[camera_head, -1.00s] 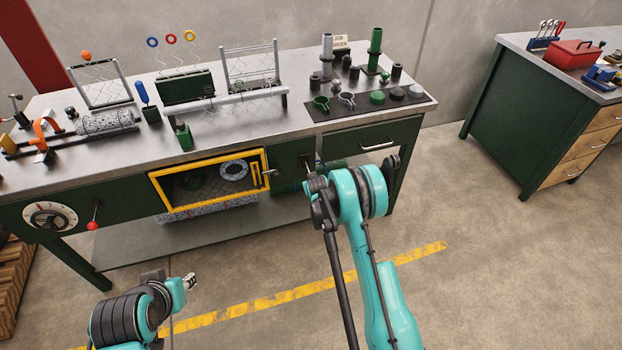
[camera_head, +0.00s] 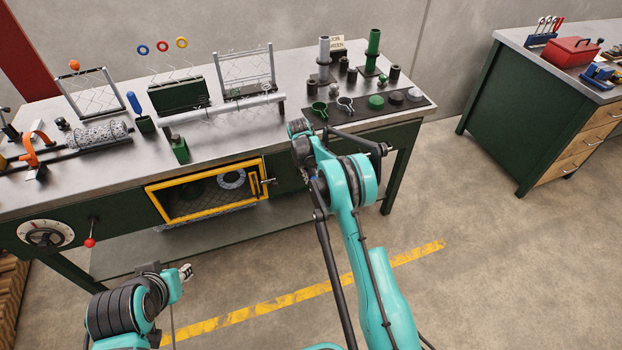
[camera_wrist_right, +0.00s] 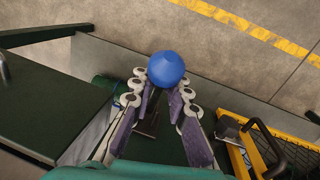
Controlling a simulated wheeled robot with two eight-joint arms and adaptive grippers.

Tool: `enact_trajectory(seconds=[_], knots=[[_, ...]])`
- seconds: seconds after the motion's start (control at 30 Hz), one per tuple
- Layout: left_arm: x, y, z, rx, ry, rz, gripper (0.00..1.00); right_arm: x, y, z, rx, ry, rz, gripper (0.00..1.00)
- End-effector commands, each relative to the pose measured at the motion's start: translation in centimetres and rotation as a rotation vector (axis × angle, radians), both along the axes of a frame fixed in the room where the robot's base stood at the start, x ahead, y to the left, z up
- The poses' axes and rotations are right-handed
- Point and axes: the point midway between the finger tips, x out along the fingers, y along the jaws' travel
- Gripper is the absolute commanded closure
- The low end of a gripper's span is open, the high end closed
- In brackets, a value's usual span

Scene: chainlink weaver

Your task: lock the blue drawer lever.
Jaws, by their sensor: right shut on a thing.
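The blue drawer lever shows its round blue knob (camera_wrist_right: 166,69) in the right wrist view. My right gripper (camera_wrist_right: 161,88) has one finger on each side of the lever just below the knob and is shut on it. In the head view, my right arm covers the lever and the gripper's fingertips at the bench front. My left gripper (camera_head: 186,272) is low in front of the bench at the left, apart from it; its jaw opening is too small to judge.
The yellow-framed door (camera_head: 207,190) with a latch lies left of my right arm. A red-knobbed lever (camera_head: 90,242) and a dial (camera_head: 45,233) are farther left. Fixtures crowd the bench top (camera_head: 225,143). The floor in front is clear.

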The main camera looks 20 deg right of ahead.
Motion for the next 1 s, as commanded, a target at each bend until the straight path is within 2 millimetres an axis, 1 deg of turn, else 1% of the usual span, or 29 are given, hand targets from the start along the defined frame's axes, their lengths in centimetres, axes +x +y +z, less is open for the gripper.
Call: enact_trajectory(seconds=[0.23,0.63,0.67,0.7,0.73,0.77,1.0], knots=[[0.00,0.00,0.09,0.000,0.000,0.000,0.69,0.01,-0.02,0.34,-0.002,0.050,-0.001,1.00],[-0.01,0.00,0.09,0.000,0.000,0.000,0.69,0.01,-0.03,0.39,-0.003,0.055,-0.001,1.00],[-0.01,0.00,0.09,0.000,0.000,0.000,0.69,0.01,-0.03,0.39,-0.003,0.055,-0.001,0.83],[0.00,0.00,0.10,0.000,0.000,0.000,0.69,0.01,-0.03,0.39,-0.002,0.054,-0.001,0.73],[0.00,0.00,0.10,0.000,0.000,0.000,0.69,0.02,-0.03,0.39,-0.002,0.054,-0.001,0.65],[0.00,0.00,0.10,0.000,0.000,0.000,0.69,0.02,-0.03,0.39,-0.002,0.054,-0.001,0.62],[0.00,0.00,0.10,0.000,0.000,0.000,0.69,0.04,-0.01,0.39,-0.002,0.053,-0.001,0.62]])
